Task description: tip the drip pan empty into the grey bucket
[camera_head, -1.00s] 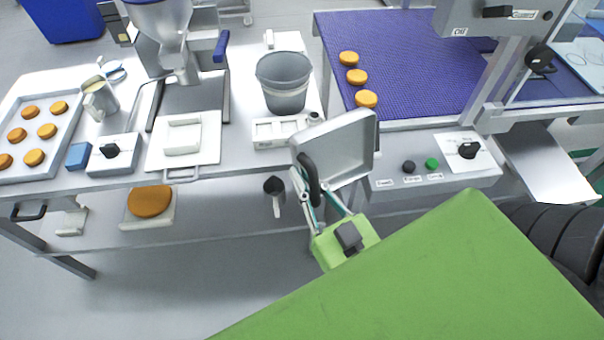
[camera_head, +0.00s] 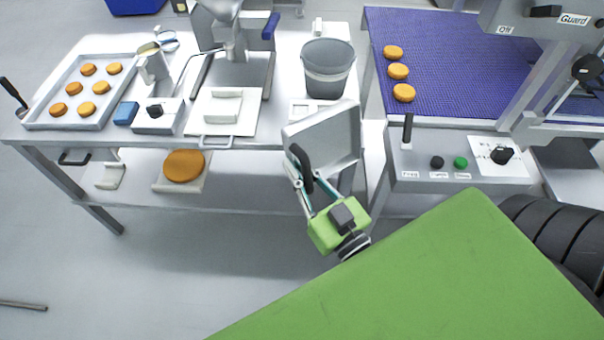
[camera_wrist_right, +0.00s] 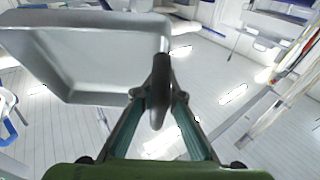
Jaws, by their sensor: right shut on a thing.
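The drip pan (camera_head: 335,138) is a shallow grey metal pan with a black handle (camera_head: 302,165). It is tilted, its open side partly facing the head camera, in front of the bench's front edge. My right gripper (camera_head: 303,182) is shut on the handle. In the right wrist view, the pan (camera_wrist_right: 100,88) is at upper left and the handle (camera_wrist_right: 159,85) stands between the fingers (camera_wrist_right: 158,105). I cannot tell whether the pan holds anything. The grey bucket (camera_head: 328,72) stands upright on the bench, behind the pan and apart from it. My left gripper is not in view.
The bench (camera_head: 275,128) carries a white board (camera_head: 238,122), a switch box (camera_head: 157,117) and a tray (camera_head: 125,103) of orange rounds. Right of the bucket are a blue conveyor (camera_head: 440,75) with several rounds and a control panel (camera_head: 465,182) with an upright black lever (camera_head: 407,130).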

